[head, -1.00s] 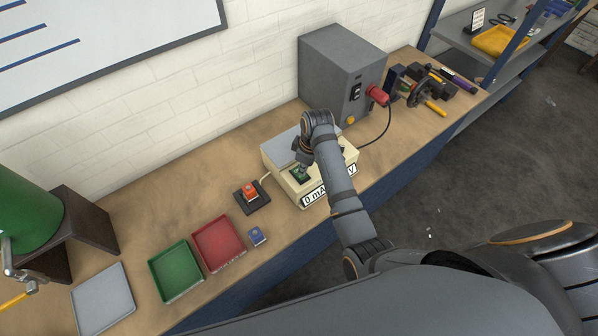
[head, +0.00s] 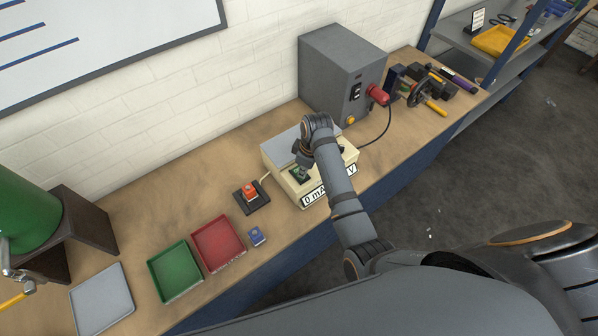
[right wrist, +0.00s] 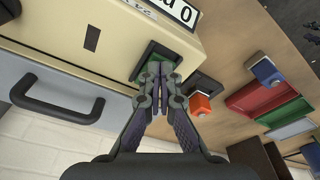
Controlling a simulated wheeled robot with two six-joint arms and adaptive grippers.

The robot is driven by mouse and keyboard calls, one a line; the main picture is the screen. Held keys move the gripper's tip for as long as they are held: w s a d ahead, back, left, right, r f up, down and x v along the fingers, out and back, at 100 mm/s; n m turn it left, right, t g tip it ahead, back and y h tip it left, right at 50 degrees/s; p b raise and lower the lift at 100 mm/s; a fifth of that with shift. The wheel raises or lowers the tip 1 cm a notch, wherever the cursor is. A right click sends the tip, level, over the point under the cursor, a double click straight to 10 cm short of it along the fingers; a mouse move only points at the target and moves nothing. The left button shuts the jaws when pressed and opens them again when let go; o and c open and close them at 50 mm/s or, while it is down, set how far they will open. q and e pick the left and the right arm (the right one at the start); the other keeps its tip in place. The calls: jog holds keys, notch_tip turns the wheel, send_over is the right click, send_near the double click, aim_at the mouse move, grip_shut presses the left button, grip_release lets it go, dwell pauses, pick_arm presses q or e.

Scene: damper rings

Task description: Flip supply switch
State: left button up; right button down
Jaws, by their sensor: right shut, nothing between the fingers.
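The beige supply box (head: 285,180) stands on the bench with a lettered display (head: 314,198) on its front, partly hidden by my right arm. A green rocker switch in a dark frame (right wrist: 150,62) sits on the box and also shows in the head view (head: 300,175). My right gripper (right wrist: 166,68) is shut and empty, its fingertips at the edge of the switch; I cannot tell whether they touch it. In the head view the right gripper (head: 301,164) is just above the switch. My left gripper is not in view.
A grey cabinet (head: 330,75) with a red plug (head: 378,95) and cable stands behind the box. An orange button block (head: 250,190) on a dark pad, a red tray (head: 218,242), a green tray (head: 175,271) and a blue cube (head: 257,236) lie to the left.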

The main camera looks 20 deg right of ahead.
jog(key=shift+f, duration=0.2)
jog(key=shift+r+p, duration=0.9)
jog(key=shift+r, duration=2.65)
